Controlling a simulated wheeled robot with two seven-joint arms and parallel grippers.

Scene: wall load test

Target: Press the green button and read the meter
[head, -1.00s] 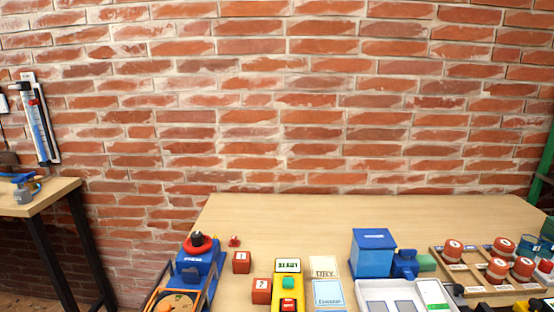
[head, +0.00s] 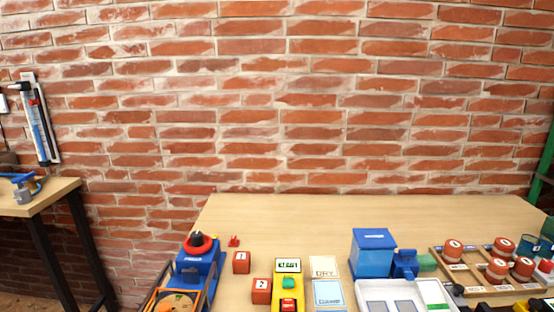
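A yellow meter (head: 278,292) stands at the front middle of the table, cut off by the bottom edge of the head view. Its white display (head: 287,265) is at the top and carries dark characters too small to read surely. Below the display is a small green button (head: 289,283), and a red button (head: 288,304) is below that. Nothing of mine touches the meter. I cannot make out either gripper in this view.
On the wooden table (head: 330,212), a blue press (head: 197,262) and red blocks (head: 241,262) stand left of the meter. Cards (head: 328,293), a blue box (head: 373,253), a white tray (head: 365,290) and a rack of red-capped weights (head: 452,250) are to the right. The back strip is clear.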

